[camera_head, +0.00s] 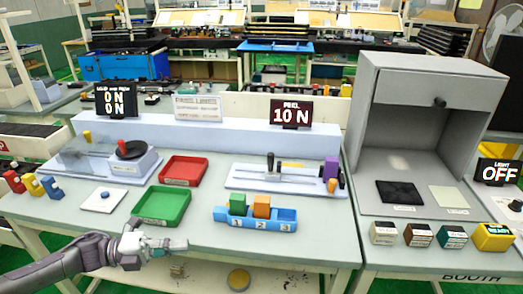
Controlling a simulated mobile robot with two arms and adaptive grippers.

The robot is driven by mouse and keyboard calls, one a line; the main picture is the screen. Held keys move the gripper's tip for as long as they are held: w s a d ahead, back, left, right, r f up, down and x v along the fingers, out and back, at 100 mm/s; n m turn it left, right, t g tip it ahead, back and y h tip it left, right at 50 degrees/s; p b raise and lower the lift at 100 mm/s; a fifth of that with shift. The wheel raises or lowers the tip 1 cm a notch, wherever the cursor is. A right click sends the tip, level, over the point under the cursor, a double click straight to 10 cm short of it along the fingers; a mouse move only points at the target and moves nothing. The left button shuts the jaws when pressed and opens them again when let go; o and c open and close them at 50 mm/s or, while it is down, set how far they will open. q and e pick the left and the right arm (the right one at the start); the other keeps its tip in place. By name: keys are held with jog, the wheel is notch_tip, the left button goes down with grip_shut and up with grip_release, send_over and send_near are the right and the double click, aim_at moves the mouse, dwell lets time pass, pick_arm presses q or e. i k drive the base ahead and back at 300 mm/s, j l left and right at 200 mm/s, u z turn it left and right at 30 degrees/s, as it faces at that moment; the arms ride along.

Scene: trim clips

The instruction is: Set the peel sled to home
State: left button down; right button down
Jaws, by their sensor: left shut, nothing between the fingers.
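The peel sled station is a pale plate (285,190) in the middle of the bench, with a dark upright handle (270,161) left of its centre. A purple block (331,169) stands at its right end, with an orange-topped piece below it. A sign above reads "PEEL 10 N" (291,114). The labels on the plate are too small to read, so I cannot tell which position is home. My left gripper (182,244) is shut and empty near the bench's front edge, in front of the green tray and well left of the sled. My right gripper is not in view.
A green tray (184,207) and a red tray (206,170) lie left of the sled. A blue numbered rack (286,221) with green and orange blocks stands in front of it. A press-like fixture (133,158) is at left, a grey booth (369,148) at right.

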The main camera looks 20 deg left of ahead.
aim_at(272, 172)
jog(key=i+j, duration=0.2)
jog(key=i, duration=0.35)
jog(key=i+j, duration=0.2)
jog(key=i, duration=0.35)
